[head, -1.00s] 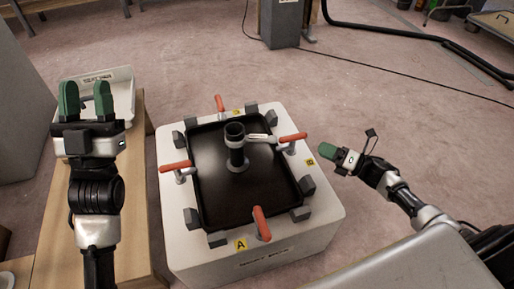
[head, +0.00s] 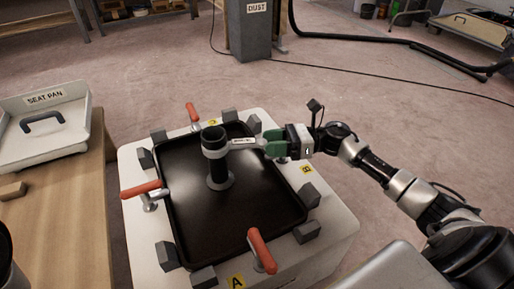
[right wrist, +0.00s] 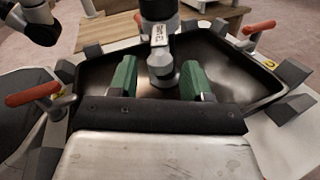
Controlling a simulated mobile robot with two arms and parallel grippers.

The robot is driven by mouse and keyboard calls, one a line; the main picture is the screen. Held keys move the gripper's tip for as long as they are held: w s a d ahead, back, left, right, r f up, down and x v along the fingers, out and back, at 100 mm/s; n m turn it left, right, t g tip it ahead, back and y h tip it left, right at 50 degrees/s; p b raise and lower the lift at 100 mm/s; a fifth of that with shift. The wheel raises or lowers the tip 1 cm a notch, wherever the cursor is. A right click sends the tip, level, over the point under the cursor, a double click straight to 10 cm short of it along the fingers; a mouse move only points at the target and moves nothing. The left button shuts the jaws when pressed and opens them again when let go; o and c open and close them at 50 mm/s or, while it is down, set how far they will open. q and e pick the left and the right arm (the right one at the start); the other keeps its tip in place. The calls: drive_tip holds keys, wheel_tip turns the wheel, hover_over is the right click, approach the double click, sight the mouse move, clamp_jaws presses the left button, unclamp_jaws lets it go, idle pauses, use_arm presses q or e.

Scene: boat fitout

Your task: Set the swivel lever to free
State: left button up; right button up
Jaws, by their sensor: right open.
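The swivel lever (head: 243,142) is a pale, labelled arm reaching right from the top of a black post (head: 217,170) on a black pan (head: 178,215). In the right wrist view the lever (right wrist: 159,38) points towards me and its rounded grey end lies between my fingers. My right gripper (head: 268,143) is at the lever's outer end, and its green fingers show apart in the right wrist view (right wrist: 160,76). Gaps show between the lever's end and both fingers. The lever's lettering is too small to read. My left gripper is not visible.
The pan sits on a white block (head: 338,232) ringed by grey blocks and orange-handled clamps (head: 262,250), (head: 142,188), (head: 193,115). A wooden bench (head: 75,220) with a white SEAT PAN tray (head: 75,145) stands left. A grey DUST column (head: 249,35) stands behind; open floor lies right.

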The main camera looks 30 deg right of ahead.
sight(257, 144)
drive_tip(key=shift+b+x, duration=0.4)
drive_tip(key=shift+x, duration=1.5)
clamp_jaws()
